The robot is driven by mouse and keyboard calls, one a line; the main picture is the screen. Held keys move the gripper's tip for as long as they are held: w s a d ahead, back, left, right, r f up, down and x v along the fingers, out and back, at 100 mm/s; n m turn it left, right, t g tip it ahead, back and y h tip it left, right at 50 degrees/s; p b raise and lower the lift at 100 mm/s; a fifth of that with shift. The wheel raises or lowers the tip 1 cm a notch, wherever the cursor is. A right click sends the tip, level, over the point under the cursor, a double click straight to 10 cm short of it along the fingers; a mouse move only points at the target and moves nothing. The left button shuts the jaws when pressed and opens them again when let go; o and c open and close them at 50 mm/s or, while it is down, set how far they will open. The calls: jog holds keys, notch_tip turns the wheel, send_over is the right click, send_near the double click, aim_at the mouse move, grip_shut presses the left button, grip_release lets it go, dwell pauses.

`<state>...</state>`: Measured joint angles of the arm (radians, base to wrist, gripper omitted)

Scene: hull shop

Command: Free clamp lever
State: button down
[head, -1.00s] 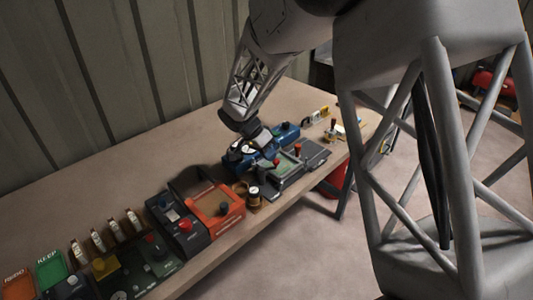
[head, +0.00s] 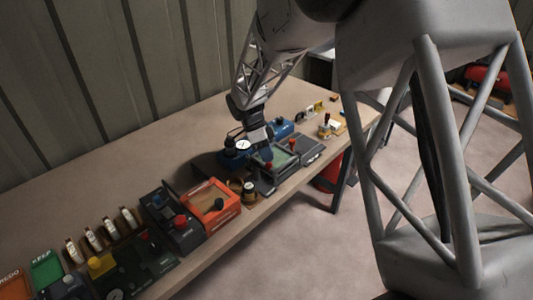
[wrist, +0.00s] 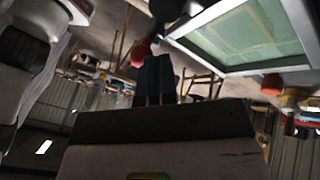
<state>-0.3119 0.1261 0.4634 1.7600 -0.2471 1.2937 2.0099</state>
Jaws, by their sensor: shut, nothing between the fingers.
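A grey fixture with a green window (head: 282,158) stands near the table's front edge. It carries a red knob (head: 292,145) at its far side and another red knob (head: 268,167) at its near side. I cannot tell for sure which of these is the clamp lever's handle. My gripper (head: 267,155) is low at the fixture's left side. In the wrist view my fingers (wrist: 154,78) are shut and empty. A red knob (wrist: 141,52) shows just beyond them, and the framed green window (wrist: 245,35) is at upper right. Whether they touch is unclear.
A blue box with a white gauge (head: 241,145) stands left of my gripper. A dark grey block (head: 311,147) is right of the fixture. The back of the table is clear.

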dwell(0.8)
jog(key=shift+w+r, duration=0.2)
jog(key=shift+w, duration=0.25)
jog(key=w+d+v, duration=0.1)
jog(key=w+v, duration=0.1)
jog(key=v, duration=1)
jog(key=shift+f, duration=0.35)
jog(key=shift+w, duration=0.1)
